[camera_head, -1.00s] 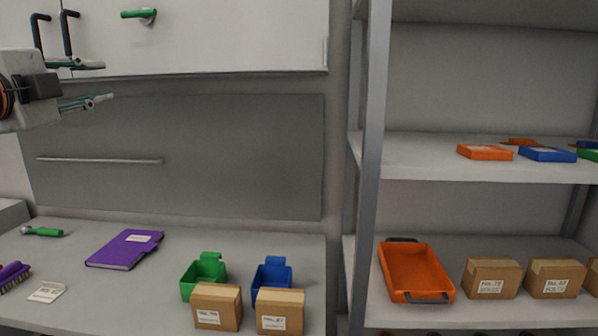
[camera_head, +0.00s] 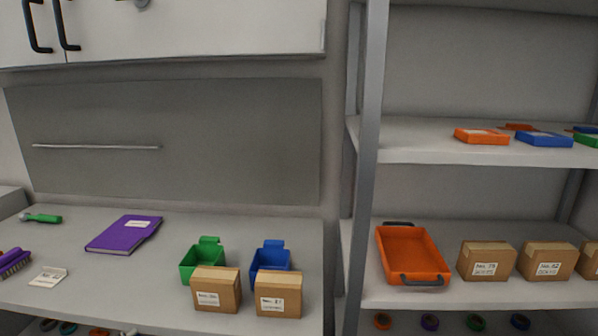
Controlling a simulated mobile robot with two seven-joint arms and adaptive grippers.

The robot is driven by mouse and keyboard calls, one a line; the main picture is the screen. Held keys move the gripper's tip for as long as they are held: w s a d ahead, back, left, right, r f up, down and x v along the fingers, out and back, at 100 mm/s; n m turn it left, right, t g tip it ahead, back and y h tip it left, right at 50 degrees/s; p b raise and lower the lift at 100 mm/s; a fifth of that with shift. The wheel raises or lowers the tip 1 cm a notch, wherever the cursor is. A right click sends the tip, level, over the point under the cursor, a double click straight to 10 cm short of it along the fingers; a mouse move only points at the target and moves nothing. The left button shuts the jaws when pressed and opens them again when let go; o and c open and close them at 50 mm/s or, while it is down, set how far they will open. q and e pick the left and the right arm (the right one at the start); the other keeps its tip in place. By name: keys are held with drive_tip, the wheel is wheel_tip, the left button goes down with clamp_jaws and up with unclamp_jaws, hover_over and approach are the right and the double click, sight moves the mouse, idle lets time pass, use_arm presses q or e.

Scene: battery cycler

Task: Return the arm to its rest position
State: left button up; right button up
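Neither of my arms nor grippers shows in the head view now. The view holds a grey workbench (camera_head: 130,275) on the left and a grey shelf rack (camera_head: 362,190) on the right. Above the bench is a white cabinet (camera_head: 200,35) with two black handles (camera_head: 64,25), its doors closed as far as they show.
On the bench lie a purple notebook (camera_head: 124,234), a green-handled tool (camera_head: 41,218), a purple brush (camera_head: 12,262), a green bin (camera_head: 202,262), a blue bin (camera_head: 270,256) and two cardboard boxes (camera_head: 217,290). The rack holds an orange tray (camera_head: 412,256) and more boxes (camera_head: 487,260).

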use_arm(q)
drive_tip(key=s+a+f+n+g+y, duration=0.1)
drive_tip(key=s+f+g, duration=0.1)
drive_tip(key=s+f, duration=0.55)
drive_tip(key=s+a+f+n+g+y, duration=0.15)
drive_tip(key=s+f, duration=0.25)
drive_tip(key=s, duration=0.6)
drive_tip(key=w+d+f+n+t+h, duration=0.3)
drive_tip(key=d+f+h, duration=0.5)
drive_tip(key=d+f, duration=0.5)
drive_tip(key=shift+d+f+t, duration=0.25)
drive_tip(key=shift+d+t, duration=0.1)
drive_tip(key=shift+d, duration=1.15)
